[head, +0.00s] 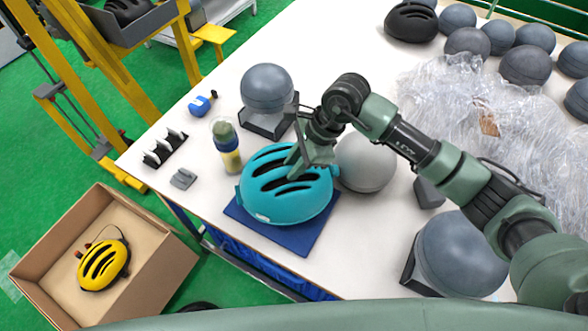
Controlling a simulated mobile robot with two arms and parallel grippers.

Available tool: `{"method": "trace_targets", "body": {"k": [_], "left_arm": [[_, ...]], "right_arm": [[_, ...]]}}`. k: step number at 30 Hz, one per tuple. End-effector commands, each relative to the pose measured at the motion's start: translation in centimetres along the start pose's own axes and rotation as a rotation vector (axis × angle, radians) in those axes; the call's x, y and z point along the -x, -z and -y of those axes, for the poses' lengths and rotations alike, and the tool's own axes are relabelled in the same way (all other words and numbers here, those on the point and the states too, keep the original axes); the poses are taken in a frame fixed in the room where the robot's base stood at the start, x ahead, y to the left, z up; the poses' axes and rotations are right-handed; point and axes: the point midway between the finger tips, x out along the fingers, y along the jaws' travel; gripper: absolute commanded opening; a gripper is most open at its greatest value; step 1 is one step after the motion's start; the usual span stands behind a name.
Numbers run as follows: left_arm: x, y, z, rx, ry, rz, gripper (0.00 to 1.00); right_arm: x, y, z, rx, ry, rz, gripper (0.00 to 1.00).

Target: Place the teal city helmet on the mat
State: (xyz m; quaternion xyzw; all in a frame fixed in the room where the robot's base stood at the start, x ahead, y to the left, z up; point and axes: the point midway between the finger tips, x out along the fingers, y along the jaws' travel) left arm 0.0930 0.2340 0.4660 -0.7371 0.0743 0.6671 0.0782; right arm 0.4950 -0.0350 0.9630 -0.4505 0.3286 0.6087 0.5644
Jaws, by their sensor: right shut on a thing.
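The teal city helmet (285,190) with dark vents is over the blue mat (302,246) near the table's front left edge. It covers most of the mat. I cannot tell whether its underside rests fully on the mat. My right gripper (299,165) reaches in from the right and is shut on the helmet at its upper vents. The fingertips are partly hidden in the vents. My left gripper is not in view.
A grey ball-like headform (366,163) stands close to the helmet's right. A bottle (227,147) stands close to its left. Another headform (267,88) is behind. Clear plastic wrap (470,110) covers the table's right. A cardboard box (170,262) with a yellow helmet (103,265) stands on the floor.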

Motion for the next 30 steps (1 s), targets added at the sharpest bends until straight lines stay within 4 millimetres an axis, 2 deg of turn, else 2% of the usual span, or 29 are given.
{"method": "trace_targets", "body": {"k": [6, 15, 16, 18, 26, 30], "left_arm": [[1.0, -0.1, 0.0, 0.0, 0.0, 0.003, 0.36], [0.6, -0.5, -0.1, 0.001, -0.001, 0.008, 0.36], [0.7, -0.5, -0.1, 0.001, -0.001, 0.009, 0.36], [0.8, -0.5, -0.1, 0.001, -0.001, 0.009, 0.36], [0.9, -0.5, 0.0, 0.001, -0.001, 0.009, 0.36], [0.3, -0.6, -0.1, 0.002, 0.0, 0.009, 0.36]], "right_arm": [[-2.7, 1.1, -0.4, -0.002, -0.002, 0.001, 0.0], [-3.1, 1.2, -0.3, 0.0, 0.001, 0.001, 0.0], [-3.0, 1.3, -0.4, -0.001, -0.001, 0.0, 0.3], [-3.0, 1.2, -0.4, -0.001, -0.001, 0.0, 0.44], [-2.9, 1.2, -0.4, -0.001, -0.001, 0.0, 0.44], [-2.0, 1.3, -0.2, -0.001, 0.002, 0.0, 0.44]]}}
